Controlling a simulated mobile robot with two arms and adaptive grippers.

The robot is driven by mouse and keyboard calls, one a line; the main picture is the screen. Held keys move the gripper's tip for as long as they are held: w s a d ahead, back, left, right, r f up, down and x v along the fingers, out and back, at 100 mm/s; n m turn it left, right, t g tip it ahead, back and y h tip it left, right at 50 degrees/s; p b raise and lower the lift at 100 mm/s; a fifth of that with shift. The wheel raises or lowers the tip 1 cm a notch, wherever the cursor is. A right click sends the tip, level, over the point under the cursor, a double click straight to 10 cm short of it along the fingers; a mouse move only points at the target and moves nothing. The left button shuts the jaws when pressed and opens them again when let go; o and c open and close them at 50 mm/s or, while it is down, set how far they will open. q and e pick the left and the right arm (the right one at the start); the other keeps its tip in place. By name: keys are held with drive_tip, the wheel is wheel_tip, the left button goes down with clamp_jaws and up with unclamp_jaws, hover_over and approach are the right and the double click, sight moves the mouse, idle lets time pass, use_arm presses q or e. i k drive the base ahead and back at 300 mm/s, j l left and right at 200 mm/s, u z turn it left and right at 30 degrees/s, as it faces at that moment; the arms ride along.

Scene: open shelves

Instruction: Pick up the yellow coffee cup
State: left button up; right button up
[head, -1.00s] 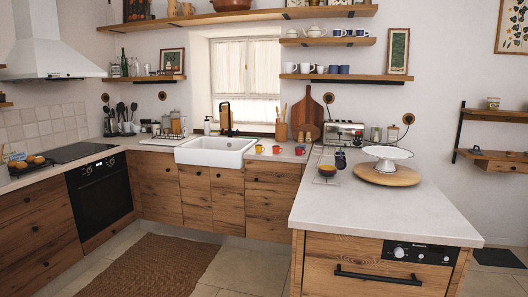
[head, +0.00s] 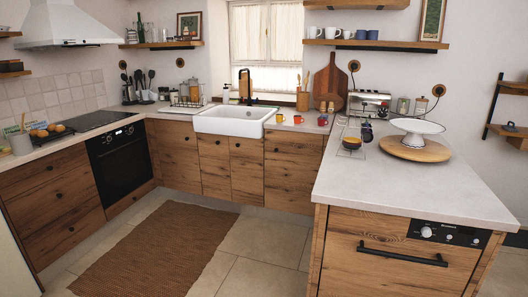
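A small yellow cup (head: 280,118) stands on the back counter, just right of the white sink. An orange cup (head: 298,119) and a red cup (head: 322,121) stand in a row to its right. All look upright and uncovered. The yellow cup is far off, beyond the floor and the counter's wooden front. Neither of my grippers shows in the head view.
The peninsula counter (head: 420,186) reaches forward on the right, carrying a white cake stand (head: 417,126) on a round board. The white sink (head: 232,121) is left of the cups. A brown rug (head: 165,250) lies on the open floor.

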sight(279, 117)
drive_tip(key=i+j+u, duration=0.3)
drive_tip(key=i, duration=0.8)
drive_tip(key=i+j+u, duration=0.1)
drive_tip(key=i+u, duration=0.25)
drive_tip(key=i, duration=0.75)
